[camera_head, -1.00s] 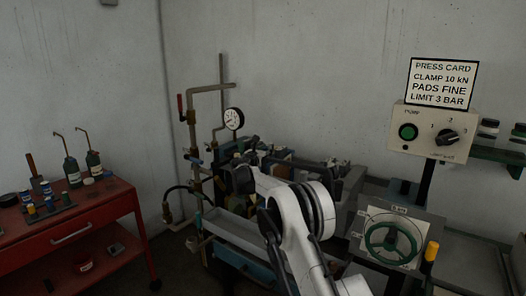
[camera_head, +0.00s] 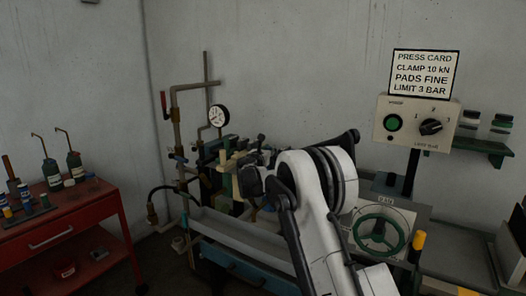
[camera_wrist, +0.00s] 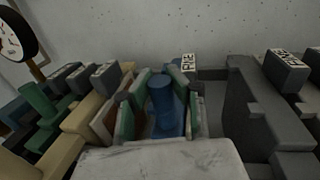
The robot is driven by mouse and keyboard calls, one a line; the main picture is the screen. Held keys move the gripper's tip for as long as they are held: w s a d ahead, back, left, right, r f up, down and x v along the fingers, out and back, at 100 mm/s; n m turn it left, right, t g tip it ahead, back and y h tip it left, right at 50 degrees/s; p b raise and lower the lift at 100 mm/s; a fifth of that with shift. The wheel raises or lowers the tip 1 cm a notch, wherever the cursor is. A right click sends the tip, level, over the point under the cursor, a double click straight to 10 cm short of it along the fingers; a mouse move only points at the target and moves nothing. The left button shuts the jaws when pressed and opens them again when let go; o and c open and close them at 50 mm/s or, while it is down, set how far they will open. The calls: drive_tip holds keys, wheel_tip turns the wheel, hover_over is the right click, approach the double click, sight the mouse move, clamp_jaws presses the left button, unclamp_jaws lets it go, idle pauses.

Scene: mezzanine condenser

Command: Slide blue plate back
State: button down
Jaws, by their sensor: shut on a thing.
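A blue upright piece (camera_wrist: 163,100), which I take for part of the blue plate, stands in the middle of the wrist view among green and brown plate edges. My gripper (camera_wrist: 162,118) is shut on it, with grey-green finger-like sides close at its left and right. The plate's lower part is hidden. In the head view my arm covers much of the press, and the fingers and blue plate cannot be made out there. Beige plates (camera_head: 226,165) show just left of my wrist.
A gauge (camera_head: 218,115) on pipes stands behind the press. A pale tray (camera_head: 240,232) runs along its front. A control box (camera_head: 417,124) and green handwheel (camera_head: 380,232) stand to the right. A red cart (camera_head: 60,222) with bottles stands to the left.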

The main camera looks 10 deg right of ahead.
drive_tip(key=shift+s+d+b, duration=0.35)
drive_tip(key=shift+s+d, duration=0.8)
drive_tip(key=c, duration=1.5)
unclamp_jaws()
drive_tip(key=shift+a, duration=0.1)
drive_tip(key=v, duration=1.2)
